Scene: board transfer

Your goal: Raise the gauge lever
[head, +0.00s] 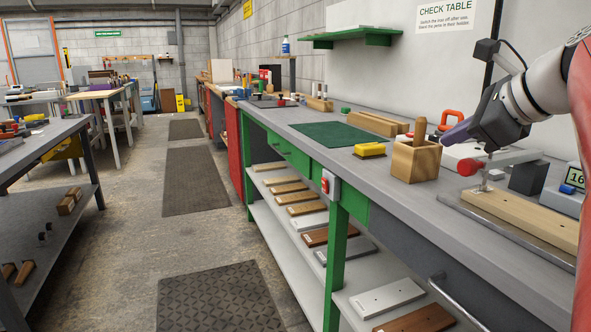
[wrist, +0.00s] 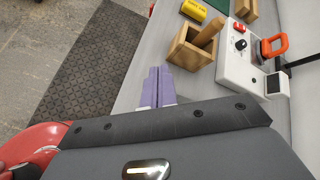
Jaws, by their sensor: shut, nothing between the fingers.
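A thin spindle below the knob end reaches down to about the board's top; contact is unclear. My gripper (head: 456,134), with purple fingers, is shut and empty, above and slightly left of the knob, apart from it. The shut fingers (wrist: 154,88) also show in the wrist view. A red shape at that view's lower left cannot be identified surely.
A wooden box (head: 416,160) with an upright handle stands left of the gauge, near the fingers. A yellow block (head: 370,149), a green mat (head: 338,134) and a white switch box (wrist: 243,55) are on the bench. A digital display (head: 575,178) sits at right.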

